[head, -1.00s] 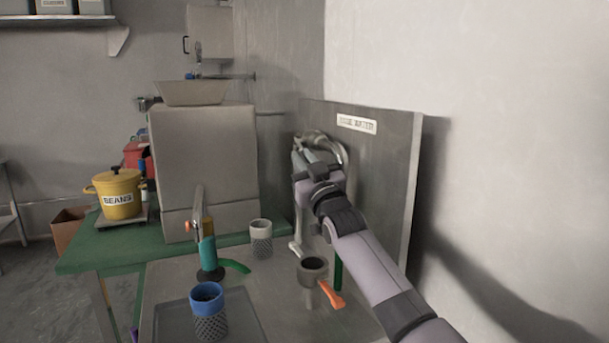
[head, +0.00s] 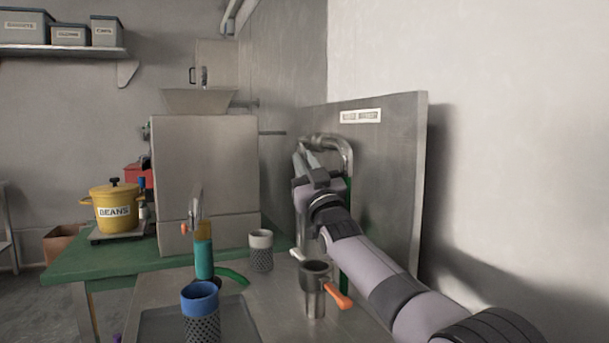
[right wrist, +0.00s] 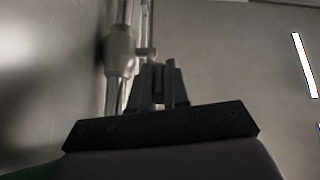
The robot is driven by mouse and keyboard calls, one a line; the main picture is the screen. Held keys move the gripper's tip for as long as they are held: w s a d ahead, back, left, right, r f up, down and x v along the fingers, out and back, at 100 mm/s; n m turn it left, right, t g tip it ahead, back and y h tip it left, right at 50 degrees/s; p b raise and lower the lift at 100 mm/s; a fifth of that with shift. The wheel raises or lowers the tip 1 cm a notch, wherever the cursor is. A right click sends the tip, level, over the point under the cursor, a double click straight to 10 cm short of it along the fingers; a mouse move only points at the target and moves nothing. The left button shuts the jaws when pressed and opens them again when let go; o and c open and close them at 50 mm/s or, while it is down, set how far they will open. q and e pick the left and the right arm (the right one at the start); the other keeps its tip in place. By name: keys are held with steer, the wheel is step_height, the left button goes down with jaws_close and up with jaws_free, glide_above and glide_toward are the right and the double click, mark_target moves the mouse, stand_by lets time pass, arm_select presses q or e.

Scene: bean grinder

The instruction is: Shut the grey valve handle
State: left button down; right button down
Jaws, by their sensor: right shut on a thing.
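A grey pipe with a curved top (head: 335,145) runs down the front of the metal panel. It also shows upright in the right wrist view (right wrist: 120,55). The grey valve handle (right wrist: 146,52) is a small piece jutting from that pipe, mostly hidden by my fingers. My right gripper (head: 303,158) is at the pipe, just under the curve. In the right wrist view its fingers (right wrist: 158,72) are close together and shut on the handle. The handle's exact angle cannot be told. My left gripper is not in view.
The metal panel (head: 395,180) stands right behind the pipe. A blue-topped cup (head: 200,300) stands in front. A large grinder box (head: 205,165) is left.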

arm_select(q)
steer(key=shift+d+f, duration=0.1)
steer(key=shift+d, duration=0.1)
arm_select(e)
steer(key=shift+f, duration=0.15)
steer(key=c, duration=1.1)
jaws_free()
steer(key=shift+s, duration=0.15)
